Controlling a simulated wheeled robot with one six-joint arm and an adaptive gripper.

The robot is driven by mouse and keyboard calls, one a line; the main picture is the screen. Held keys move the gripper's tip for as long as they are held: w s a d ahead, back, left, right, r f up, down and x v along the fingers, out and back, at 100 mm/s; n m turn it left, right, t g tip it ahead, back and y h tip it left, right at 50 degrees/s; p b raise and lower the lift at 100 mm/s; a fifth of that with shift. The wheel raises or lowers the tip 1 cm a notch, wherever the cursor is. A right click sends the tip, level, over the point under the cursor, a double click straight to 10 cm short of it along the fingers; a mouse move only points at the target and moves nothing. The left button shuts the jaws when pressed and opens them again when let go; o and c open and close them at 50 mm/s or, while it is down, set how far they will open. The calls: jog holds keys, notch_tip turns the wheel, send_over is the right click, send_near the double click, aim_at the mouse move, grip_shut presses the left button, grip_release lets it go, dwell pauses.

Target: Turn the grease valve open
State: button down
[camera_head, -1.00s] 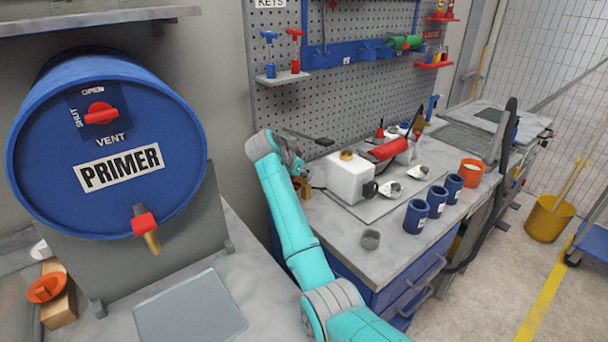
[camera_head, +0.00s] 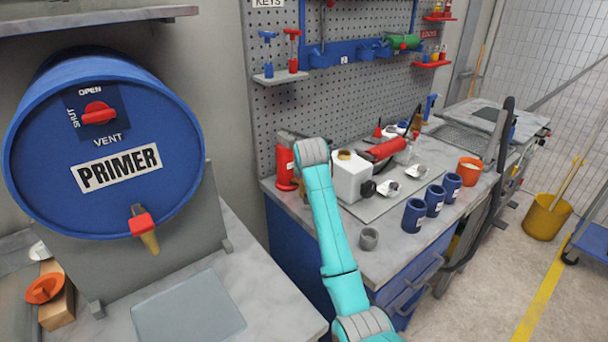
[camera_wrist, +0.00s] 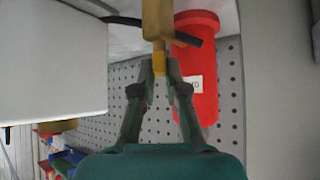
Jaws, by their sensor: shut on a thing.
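My gripper (camera_wrist: 160,68) shows in the wrist view, its two dark fingers closed around the short lower end of a yellow piece. This yellow piece (camera_wrist: 157,22), apparently the grease valve, reaches up to the top edge of the wrist view. A thin dark bar crosses beside it. Its full handle and its turn angle cannot be read. A red cylinder (camera_wrist: 197,80) with a white label stands just behind; it also shows in the head view (camera_head: 286,163). In the head view my wrist hides the fingers and the valve.
A white box-shaped device (camera_head: 350,178) stands right beside my wrist. A pegboard (camera_head: 275,110) rises behind. The blue primer drum (camera_head: 60,180) is at left.

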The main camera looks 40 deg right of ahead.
jog(key=shift+n+y, duration=0.3)
jog(key=c, duration=1.2)
grip_release()
jog(key=v, duration=1.2)
jog(key=shift+f, duration=0.1)
